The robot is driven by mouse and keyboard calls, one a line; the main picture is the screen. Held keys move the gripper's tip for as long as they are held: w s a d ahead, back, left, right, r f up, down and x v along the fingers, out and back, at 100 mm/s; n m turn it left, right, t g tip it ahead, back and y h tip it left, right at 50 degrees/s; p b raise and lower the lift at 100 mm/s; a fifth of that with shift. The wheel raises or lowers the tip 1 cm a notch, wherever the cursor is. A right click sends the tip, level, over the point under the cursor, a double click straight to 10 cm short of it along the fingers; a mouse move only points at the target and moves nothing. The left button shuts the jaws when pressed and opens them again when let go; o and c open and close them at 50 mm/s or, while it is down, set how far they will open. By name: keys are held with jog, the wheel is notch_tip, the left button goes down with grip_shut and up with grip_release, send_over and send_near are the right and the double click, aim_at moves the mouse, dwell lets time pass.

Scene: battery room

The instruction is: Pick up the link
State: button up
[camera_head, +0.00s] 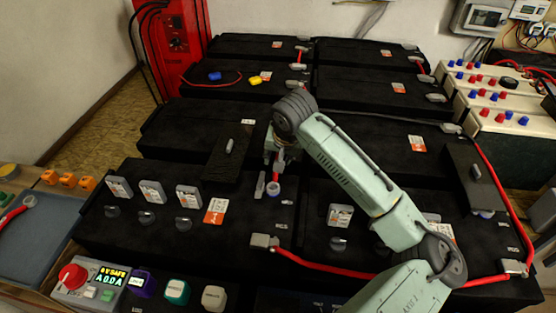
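Which part is the link is not certain. A short red cable piece (14,214) with a grey lug lies on the blue-grey mat (48,245) at the far left, cut off by the picture edge. Another red cable (325,271) with grey end clamps runs along the front right battery.
Black batteries fill the middle in rows. A black cover (230,152) with a grey handle stands left of my gripper; a similar cover (476,178) is at right. Grey knobs and white tags stand on the front left battery. A control box (88,284) is at front left.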

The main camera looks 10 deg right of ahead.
grip_shut()
jog(key=shift+r, duration=0.1)
dwell(0.6)
